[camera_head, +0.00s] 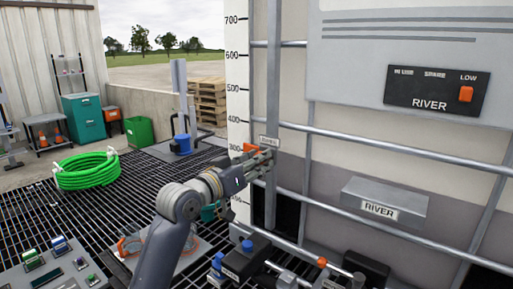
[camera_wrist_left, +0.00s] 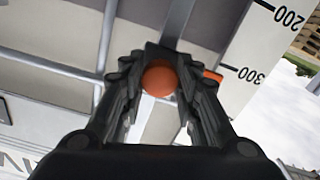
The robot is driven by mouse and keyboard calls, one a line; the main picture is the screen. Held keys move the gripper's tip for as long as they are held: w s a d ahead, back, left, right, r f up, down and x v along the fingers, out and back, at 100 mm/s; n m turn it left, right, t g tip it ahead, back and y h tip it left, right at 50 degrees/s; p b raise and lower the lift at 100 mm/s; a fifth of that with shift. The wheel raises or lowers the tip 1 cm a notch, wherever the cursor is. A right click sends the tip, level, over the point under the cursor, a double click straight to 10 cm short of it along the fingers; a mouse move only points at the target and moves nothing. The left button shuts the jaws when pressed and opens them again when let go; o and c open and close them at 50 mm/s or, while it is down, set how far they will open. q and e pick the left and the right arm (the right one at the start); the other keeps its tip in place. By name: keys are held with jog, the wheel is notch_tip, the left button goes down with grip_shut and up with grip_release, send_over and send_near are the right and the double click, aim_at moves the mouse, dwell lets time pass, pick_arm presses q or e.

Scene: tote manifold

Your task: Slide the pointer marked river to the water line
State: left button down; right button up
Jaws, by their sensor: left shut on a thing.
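The pointer is a slider on a grey upright rail (camera_head: 274,75) in front of a white scale strip (camera_head: 237,90). Its orange tip (camera_head: 250,148) stands close to the 300 mark, and it also shows beside 300 in the left wrist view (camera_wrist_left: 212,76). A small label plate (camera_head: 268,141) sits on the slider, too small to read. My left gripper (camera_head: 262,160) is shut on the slider's round orange knob (camera_wrist_left: 159,78), which sits between the fingers. The tote's darker lower part (camera_head: 330,175) has its upper edge near the slider's height. My right gripper is out of view.
Horizontal tote bars (camera_head: 400,147) cross behind the rail. A RIVER panel (camera_head: 436,92) with an orange switch is at upper right, and a grey RIVER box (camera_head: 385,199) below it. A green hose coil (camera_head: 87,171) lies on the grating at left. Valves and fittings (camera_head: 245,258) stand at the bottom.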

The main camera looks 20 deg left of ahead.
pick_arm(q)
notch_tip(320, 180, down, 3)
jog(key=shift+r+b, duration=0.15)
jog(key=shift+b, duration=0.15)
jog(key=c, duration=1.2)
grip_release()
jog(key=shift+r, duration=0.1)
jog(key=v, duration=1.2)
